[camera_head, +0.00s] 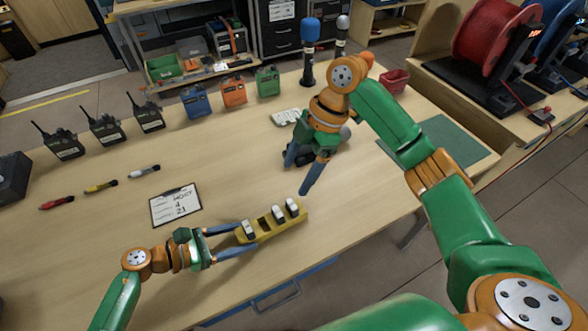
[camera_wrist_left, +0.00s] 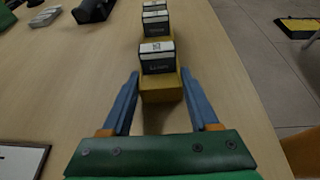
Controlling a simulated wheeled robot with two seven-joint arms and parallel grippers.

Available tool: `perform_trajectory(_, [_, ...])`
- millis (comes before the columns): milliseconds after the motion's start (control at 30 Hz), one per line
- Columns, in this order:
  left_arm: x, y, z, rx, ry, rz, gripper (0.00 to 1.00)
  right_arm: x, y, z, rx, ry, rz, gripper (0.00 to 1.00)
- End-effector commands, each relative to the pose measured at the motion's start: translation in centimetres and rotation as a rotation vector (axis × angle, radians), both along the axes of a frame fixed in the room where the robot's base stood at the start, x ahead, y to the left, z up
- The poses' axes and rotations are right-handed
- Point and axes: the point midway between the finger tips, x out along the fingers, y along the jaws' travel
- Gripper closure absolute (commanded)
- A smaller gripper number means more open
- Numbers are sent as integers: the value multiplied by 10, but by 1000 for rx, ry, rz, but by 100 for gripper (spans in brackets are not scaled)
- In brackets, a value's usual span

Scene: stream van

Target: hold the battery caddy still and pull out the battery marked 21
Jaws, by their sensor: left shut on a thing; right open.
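The yellow battery caddy (camera_head: 268,235) stands near the table's front edge, with several slots. Three dark batteries with white tops stand in it: a near-left battery (camera_head: 247,230), a middle battery (camera_head: 279,214) and a far-right battery (camera_head: 292,206). An empty slot shows between the near-left and middle ones. In the left wrist view the nearest battery (camera_wrist_left: 157,60) has a mark too small to read. My left gripper (camera_head: 246,238) is shut on the caddy's left end, one finger along each side. My right gripper (camera_head: 297,178) is open and empty, above and behind the caddy's right end.
A clipboard card (camera_head: 176,206) with "21" written on it lies left of the caddy. Dark equipment (camera_head: 297,160) lies behind my right gripper.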

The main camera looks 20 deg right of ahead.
Motion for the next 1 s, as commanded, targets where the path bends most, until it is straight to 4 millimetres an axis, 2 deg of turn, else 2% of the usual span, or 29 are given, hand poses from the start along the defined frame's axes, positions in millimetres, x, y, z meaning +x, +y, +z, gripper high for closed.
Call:
perform_trajectory(67, [0,0,-1,1,1,1,96,-1,3,4,13,11,76,18])
perform_trajectory(167, [0,0,-1,2,1,1,96,-2,7,-4,16,16,115,18])
perform_trajectory(400, [0,0,-1,2,1,0,97,-7,29,-59,16,18,113,18])
perform_trajectory(600, [0,0,-1,2,1,0,97,-9,44,-94,15,15,110,18])
perform_trajectory(733, [0,0,-1,2,1,0,97,-10,48,-104,15,15,110,18])
perform_trajectory(967, [0,0,-1,2,1,0,97,-9,48,-106,15,11,110,18])
perform_trajectory(1000, [0,0,-1,2,1,0,97,-9,48,-106,15,12,109,20])
